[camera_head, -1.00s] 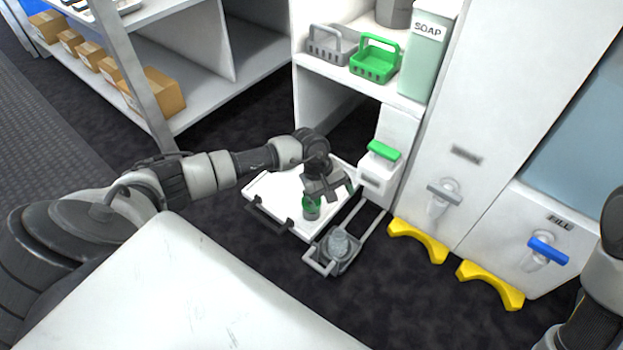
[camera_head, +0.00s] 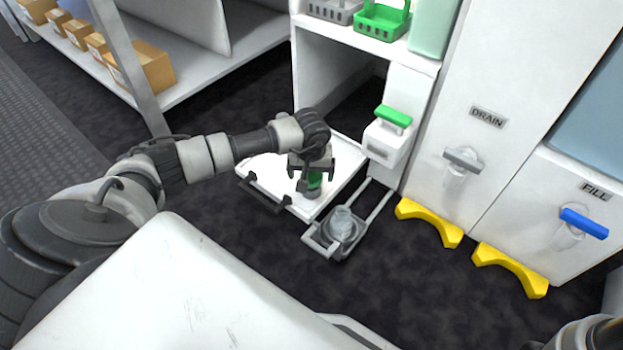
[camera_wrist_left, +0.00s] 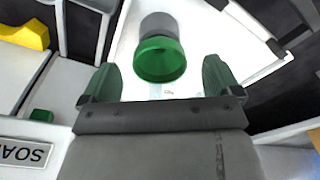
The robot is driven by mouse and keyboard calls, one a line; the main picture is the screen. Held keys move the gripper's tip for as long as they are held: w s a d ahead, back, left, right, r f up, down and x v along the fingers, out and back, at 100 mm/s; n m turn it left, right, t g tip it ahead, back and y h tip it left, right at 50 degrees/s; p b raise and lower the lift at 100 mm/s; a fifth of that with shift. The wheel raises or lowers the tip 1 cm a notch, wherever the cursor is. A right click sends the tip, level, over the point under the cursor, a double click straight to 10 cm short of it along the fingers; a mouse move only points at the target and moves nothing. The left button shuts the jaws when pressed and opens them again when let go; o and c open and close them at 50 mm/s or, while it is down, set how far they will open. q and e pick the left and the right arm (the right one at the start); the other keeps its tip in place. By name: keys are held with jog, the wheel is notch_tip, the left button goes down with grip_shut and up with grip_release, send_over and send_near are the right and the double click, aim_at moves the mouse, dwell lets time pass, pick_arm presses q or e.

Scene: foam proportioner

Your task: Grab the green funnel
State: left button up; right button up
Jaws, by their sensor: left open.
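The green funnel (camera_head: 314,183) stands on a white pulled-out tray (camera_head: 262,166), with a grey lower part under its green top. In the left wrist view the funnel (camera_wrist_left: 160,60) shows its round green mouth, with the grey part behind it. My left gripper (camera_head: 311,172) is open just above the funnel in the head view and hides part of it. In the left wrist view its green-padded fingers are spread wide, one to each side of the funnel and nearer the camera. I see no contact. My right gripper is out of view; part of my right arm shows at bottom right.
A grey holder with a clear jar (camera_head: 342,226) sits on rails right of the tray. A white dispenser with a green handle (camera_head: 393,116) stands behind it. Yellow feet (camera_head: 430,222) stick out below the drain cabinet. A white surface (camera_head: 170,290) fills the lower left.

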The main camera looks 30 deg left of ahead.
aim_at(312, 176)
pick_arm(q)
jog(key=f+b, duration=0.2)
jog(key=f, duration=0.1)
jog(key=f+b, duration=0.1)
jog(key=shift+w+a+f+b, duration=0.2)
jog(key=shift+w+f+b, duration=0.1)
jog(key=shift+w+b, duration=0.05)
jog(key=shift+r, duration=0.1)
jog(key=c, duration=1)
